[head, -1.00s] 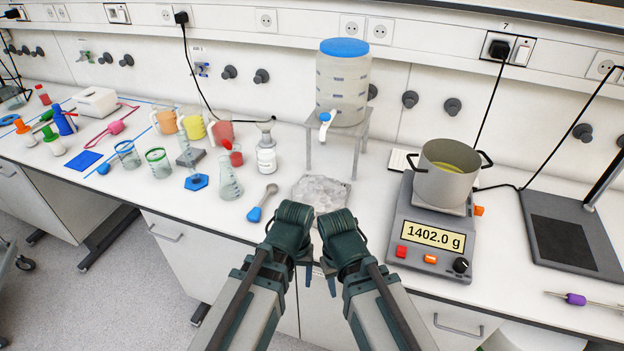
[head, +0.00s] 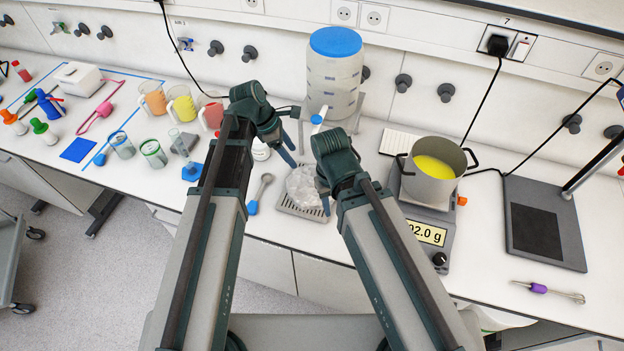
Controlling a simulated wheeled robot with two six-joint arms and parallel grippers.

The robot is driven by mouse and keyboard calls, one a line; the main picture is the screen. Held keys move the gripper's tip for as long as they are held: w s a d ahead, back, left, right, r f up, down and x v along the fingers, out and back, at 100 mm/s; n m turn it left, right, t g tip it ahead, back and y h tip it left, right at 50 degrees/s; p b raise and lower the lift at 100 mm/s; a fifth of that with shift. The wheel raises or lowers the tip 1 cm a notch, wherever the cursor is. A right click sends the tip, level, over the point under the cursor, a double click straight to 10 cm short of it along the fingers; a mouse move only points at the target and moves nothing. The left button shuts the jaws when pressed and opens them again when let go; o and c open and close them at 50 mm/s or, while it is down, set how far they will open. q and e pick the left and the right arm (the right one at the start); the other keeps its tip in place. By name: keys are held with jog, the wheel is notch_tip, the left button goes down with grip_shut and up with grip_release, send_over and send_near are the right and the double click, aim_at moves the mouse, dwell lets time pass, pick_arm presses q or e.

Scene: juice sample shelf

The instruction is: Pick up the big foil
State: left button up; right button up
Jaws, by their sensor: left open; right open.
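A crumpled, silvery, see-through sheet, which looks like the big foil (head: 302,184), lies on a slotted grey drip tray (head: 290,208) in front of the drinks dispenser. My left gripper (head: 293,140) is open and empty, above and behind the left of the foil, near the dispenser's front. My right gripper (head: 325,198) is open at the foil's right edge. Its fingers point down and partly cover that edge; I cannot tell whether they touch it.
The dispenser (head: 334,85) with a blue lid stands just behind. A pot (head: 434,170) on a scale is to the right. A blue-handled spoon (head: 260,193) lies left of the tray. Jugs and beakers crowd the left; a whisk (head: 548,290) lies right.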

pick_arm(q)
jog(key=b, duration=0.7)
send_near(312, 180)
jog(key=x, duration=0.2)
jog(key=shift+w+a+f, duration=0.15)
jog(key=shift+f, duration=0.35)
jog(key=shift+d+f+b, duration=0.25)
jog(key=shift+b, duration=0.05)
pick_arm(e)
notch_tip(312, 180, down, 8)
pick_arm(q)
jog(key=b+x, duration=0.4)
jog(key=x, duration=0.1)
jog(key=shift+d+b, duration=0.2)
jog(key=shift+b, duration=0.2)
pick_arm(e)
notch_tip(312, 180, down, 5)
jog(key=shift+r, duration=0.25)
pick_arm(q)
grip_shut()
